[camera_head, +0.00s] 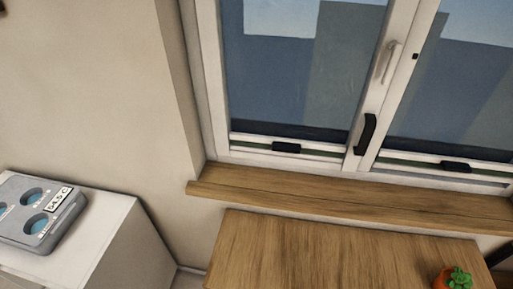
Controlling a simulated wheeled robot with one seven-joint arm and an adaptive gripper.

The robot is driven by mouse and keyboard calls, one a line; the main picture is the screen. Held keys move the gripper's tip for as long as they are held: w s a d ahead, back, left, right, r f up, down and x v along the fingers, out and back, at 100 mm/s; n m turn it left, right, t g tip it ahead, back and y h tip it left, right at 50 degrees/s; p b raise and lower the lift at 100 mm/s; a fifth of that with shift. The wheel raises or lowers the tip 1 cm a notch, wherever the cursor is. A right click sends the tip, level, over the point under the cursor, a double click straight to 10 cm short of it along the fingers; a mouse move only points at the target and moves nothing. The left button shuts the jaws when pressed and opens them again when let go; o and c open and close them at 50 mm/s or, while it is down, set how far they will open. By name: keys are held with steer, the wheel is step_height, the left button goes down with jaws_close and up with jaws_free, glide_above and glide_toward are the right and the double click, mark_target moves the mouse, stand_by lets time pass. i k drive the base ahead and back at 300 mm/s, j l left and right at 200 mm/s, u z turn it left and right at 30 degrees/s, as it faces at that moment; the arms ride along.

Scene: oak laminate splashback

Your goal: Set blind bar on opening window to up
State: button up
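The window's left pane (300,75) has a lever handle (389,62) on the upright frame at its right side. A pale blind bar (325,151) with a dark grip tab (287,147) lies across the bottom of this pane, just above the lower frame. A second pale bar (415,160) with a dark tab (455,166) lies low across the right pane (460,100). A black curved pull handle (365,134) sits low on the upright between the panes. The window's top is outside the picture. My gripper is not in view.
A wooden sill (330,203) juts out below the window. A wooden tabletop (330,255) stands in front of it, with an orange pot and green plant (455,278) at right. A white cabinet (95,235) at left bears a grey device (38,210).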

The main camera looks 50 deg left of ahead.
mark_target(278, 143)
steer(key=u, duration=1.8)
